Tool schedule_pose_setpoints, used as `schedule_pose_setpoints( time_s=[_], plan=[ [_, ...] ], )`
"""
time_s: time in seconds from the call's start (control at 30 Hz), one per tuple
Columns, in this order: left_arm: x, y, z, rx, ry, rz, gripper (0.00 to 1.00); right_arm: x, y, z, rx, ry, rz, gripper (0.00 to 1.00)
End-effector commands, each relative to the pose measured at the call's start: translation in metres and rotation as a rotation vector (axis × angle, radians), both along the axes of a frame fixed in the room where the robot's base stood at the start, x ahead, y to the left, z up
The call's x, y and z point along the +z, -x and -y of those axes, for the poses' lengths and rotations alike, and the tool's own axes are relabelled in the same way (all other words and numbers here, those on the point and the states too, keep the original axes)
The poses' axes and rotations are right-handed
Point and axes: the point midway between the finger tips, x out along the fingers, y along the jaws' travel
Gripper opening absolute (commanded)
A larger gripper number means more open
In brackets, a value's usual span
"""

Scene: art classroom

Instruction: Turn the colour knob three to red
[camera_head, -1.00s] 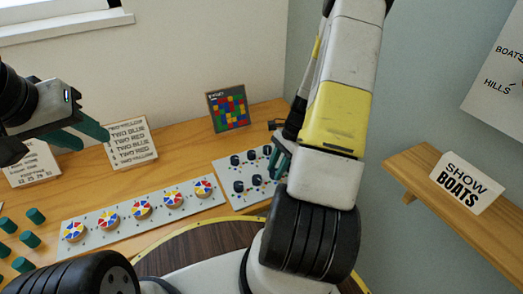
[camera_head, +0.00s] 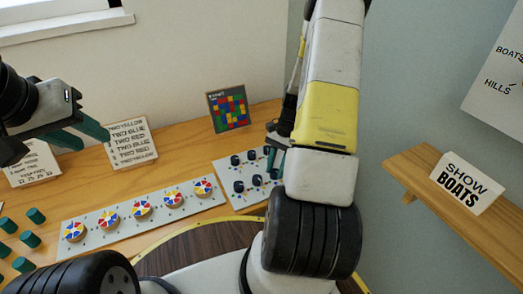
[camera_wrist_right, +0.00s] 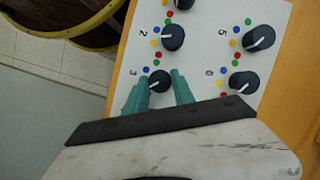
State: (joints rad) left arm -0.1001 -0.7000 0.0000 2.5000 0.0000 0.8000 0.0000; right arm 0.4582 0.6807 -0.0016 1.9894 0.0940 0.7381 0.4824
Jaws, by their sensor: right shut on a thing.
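Knob three (camera_wrist_right: 158,80), dark and round with a white pointer mark, sits beside the printed 3 on a white panel (camera_wrist_right: 200,75). My right gripper (camera_wrist_right: 162,86) is shut on it, with one teal finger on each side. Coloured dots lie around its edge; the fingers cover part of that ring, and I cannot tell which dot the mark meets. In the head view, the knob panel (camera_head: 228,173) stands on the desk and my right gripper (camera_head: 275,162) covers its right end. My left gripper (camera_head: 88,136) is open and empty above the desk at left.
Knobs two (camera_wrist_right: 172,37), five (camera_wrist_right: 259,37) and six (camera_wrist_right: 244,82) sit close to knob three. A panel of colour wheels (camera_head: 107,228) lies to the left, near several green cylinders (camera_head: 31,241). Clue cards (camera_head: 130,145) and a coloured grid picture (camera_head: 229,112) stand behind.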

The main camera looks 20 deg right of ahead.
Motion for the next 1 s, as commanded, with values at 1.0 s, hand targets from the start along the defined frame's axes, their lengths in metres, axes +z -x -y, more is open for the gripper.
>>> schedule_pose_setpoints(
  time_s=[1.0],
  plan=[
    [0.0,0.0,0.0,0.0,0.0,0.0,0.36,0.0006,-0.0021,-0.0011,0.313,0.001,0.002,0.0]
  ],
)
